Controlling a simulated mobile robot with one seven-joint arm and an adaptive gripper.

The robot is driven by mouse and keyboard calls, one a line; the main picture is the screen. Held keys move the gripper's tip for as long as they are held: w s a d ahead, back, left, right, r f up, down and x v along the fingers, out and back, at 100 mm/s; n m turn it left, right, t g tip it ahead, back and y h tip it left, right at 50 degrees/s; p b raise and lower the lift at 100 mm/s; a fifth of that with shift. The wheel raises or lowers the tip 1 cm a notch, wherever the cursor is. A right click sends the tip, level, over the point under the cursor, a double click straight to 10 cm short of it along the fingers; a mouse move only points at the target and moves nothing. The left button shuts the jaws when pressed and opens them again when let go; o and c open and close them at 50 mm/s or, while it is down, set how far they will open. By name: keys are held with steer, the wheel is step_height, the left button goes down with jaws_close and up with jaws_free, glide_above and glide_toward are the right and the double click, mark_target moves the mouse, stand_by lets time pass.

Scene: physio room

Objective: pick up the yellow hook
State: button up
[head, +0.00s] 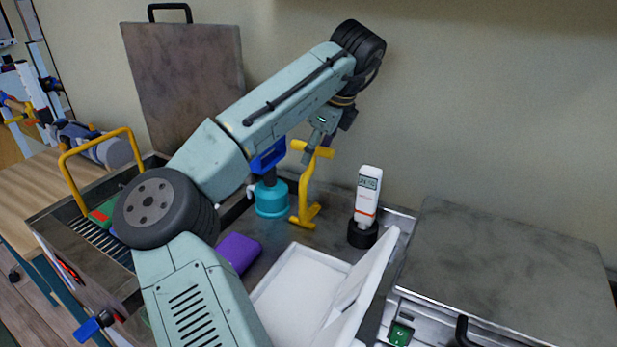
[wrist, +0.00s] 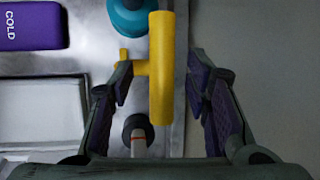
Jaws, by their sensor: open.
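The yellow hook (head: 307,190) stands upright on the grey worktop, with a foot at its base and a bar across its top. My gripper (head: 322,135) is open, pointing down right at the hook's top bar. In the wrist view the top bar of the yellow hook (wrist: 161,70) lies lengthwise between the two open fingers of my gripper (wrist: 160,82), with a gap visible on each side. I cannot tell exactly how deep the bar sits between the pads.
A teal canister (head: 271,197) with a blue top stands close left of the hook. A white meter (head: 367,195) in a black base stands to its right. A purple pack (head: 238,252) and an open white box (head: 297,290) lie in front. The wall is close behind.

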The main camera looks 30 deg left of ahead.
steer(key=shift+w+a+f, duration=0.1)
steer(key=shift+a+f, duration=0.15)
steer(key=shift+f, duration=0.4)
steer(key=shift+c, duration=0.5)
jaws_close()
